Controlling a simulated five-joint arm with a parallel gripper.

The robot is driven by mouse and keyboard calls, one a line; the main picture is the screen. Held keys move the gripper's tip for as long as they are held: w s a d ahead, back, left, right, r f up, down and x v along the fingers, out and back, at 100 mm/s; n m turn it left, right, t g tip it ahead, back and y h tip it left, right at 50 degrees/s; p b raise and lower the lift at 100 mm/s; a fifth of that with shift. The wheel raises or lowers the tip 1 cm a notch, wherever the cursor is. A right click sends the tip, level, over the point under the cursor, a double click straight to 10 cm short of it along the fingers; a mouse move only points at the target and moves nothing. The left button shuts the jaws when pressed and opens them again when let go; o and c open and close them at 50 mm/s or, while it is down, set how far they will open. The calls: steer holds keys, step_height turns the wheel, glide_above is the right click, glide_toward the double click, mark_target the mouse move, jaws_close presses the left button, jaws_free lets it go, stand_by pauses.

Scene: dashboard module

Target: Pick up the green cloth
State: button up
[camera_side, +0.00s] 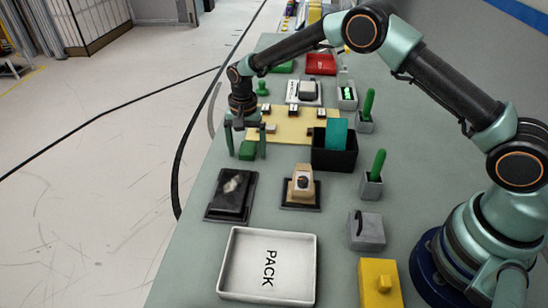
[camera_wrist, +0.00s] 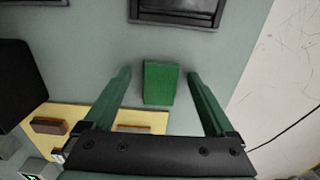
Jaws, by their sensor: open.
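The green cloth (camera_side: 248,151) looks like a small folded green block on the grey-green table, just left of the yellow board's near end. In the wrist view the green cloth (camera_wrist: 160,84) lies between my two fingers, with a gap on each side. My gripper (camera_side: 246,156) is open, pointing down, with one finger on each side of the cloth. In the wrist view my gripper (camera_wrist: 160,73) is apart from the cloth and holds nothing. I cannot tell exactly how high the fingertips are above the table.
The yellow board (camera_side: 292,124) with small blocks lies beside the cloth. A black bin (camera_side: 334,158) holding a teal card stands to its right. The table's left edge is close by.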

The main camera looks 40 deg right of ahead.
mark_target(247, 151)
steer(key=c, duration=1.4)
steer(key=shift+r, duration=0.15)
step_height(247, 151, up, 20)
steer(key=shift+f, duration=0.1)
